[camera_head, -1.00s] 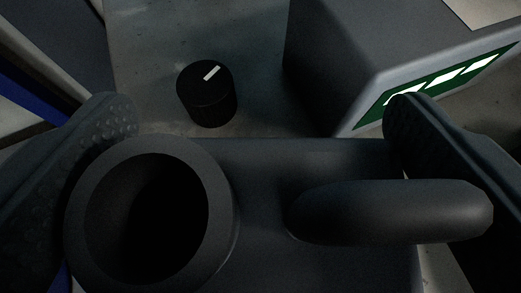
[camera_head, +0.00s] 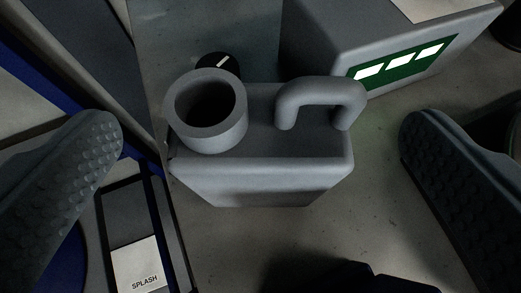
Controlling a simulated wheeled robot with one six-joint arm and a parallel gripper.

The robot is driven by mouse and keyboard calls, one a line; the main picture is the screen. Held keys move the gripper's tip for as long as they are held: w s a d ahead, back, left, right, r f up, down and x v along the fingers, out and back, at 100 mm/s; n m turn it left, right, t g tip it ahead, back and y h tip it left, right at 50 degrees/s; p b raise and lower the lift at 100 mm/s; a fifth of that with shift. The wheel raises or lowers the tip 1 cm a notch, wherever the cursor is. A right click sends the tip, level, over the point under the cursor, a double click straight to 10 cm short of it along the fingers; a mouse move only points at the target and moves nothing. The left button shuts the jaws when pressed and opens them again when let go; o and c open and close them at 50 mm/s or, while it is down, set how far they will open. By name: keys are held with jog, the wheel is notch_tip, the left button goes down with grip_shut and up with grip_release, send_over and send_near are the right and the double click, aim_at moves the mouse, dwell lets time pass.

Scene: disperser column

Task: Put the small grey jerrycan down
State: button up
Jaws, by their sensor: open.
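The small grey jerrycan (camera_head: 265,182) stands upright on the grey surface in the middle of the view. Its round open neck (camera_head: 208,138) is on the left of its top and its loop handle (camera_head: 322,92) is on the right. My gripper (camera_head: 262,130) is open, with one textured finger well to the left of the can and the other well to the right. Neither finger touches the can. The inside of the neck is dark.
A black knob (camera_head: 217,62) with a white mark shows just behind the can's neck. A grey box with a green label (camera_head: 405,62) stands behind right. A panel with a "SPLASH" label (camera_head: 137,265) lies at the lower left. Bare surface lies right of the can.

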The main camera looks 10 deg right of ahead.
jog(key=shift+v, duration=2.8)
jog(key=s+d+n+y, duration=0.2)
jog(key=s+d+y, duration=0.1)
jog(key=d, duration=1.9)
jog(key=s+d+r+t, duration=0.1)
jog(key=s+d+t, duration=0.1)
jog(key=s+d, duration=0.5)
jog(key=s+d+r+t+h, duration=0.1)
jog(key=s+d+r+t, duration=0.1)
jog(key=s+d, duration=0.5)
jog(key=d+t, duration=0.1)
jog(key=d, duration=0.3)
jog(key=shift+d, duration=0.35)
jog(key=shift+s, duration=0.1)
